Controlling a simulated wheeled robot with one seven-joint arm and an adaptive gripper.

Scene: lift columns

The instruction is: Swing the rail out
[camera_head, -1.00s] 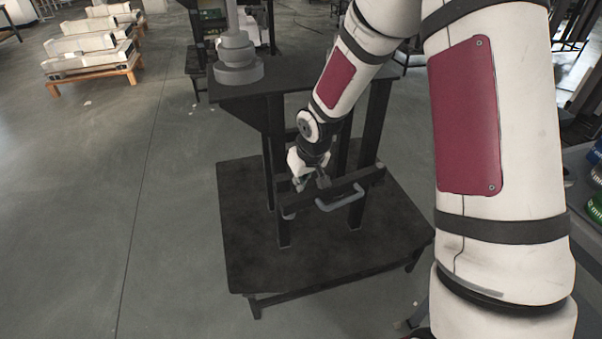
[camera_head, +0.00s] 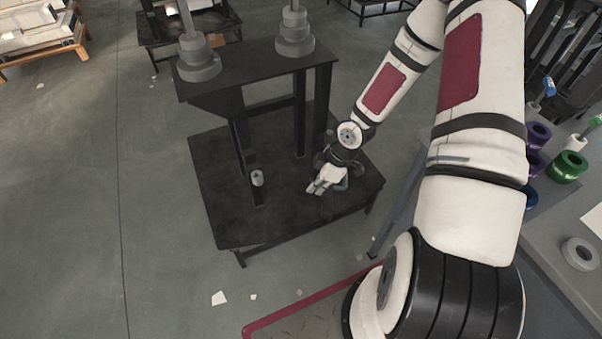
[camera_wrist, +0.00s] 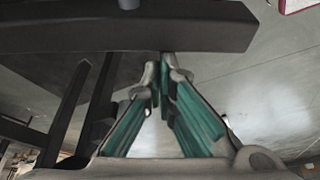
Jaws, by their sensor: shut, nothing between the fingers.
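My gripper (camera_head: 317,188) is over the front right of the dark stand. In the wrist view its teal-lined fingers (camera_wrist: 162,72) are closed together at the tips, with nothing between them. A thick dark beam (camera_wrist: 120,32) with a grey round piece crosses the top of that view, close by the fingertips; it may be the rail, and contact is unclear. In the head view no rail spans the front of the two posts. A short dark piece with a grey round end (camera_head: 257,178) shows at the left post.
The stand's low base platform (camera_head: 230,215) lies under the posts, with grey stepped columns (camera_head: 198,62) on its upper shelf (camera_head: 245,72). A grey table (camera_head: 545,215) with coloured spools (camera_head: 568,166) is at right. Floor left of the stand is clear apart from small scraps.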

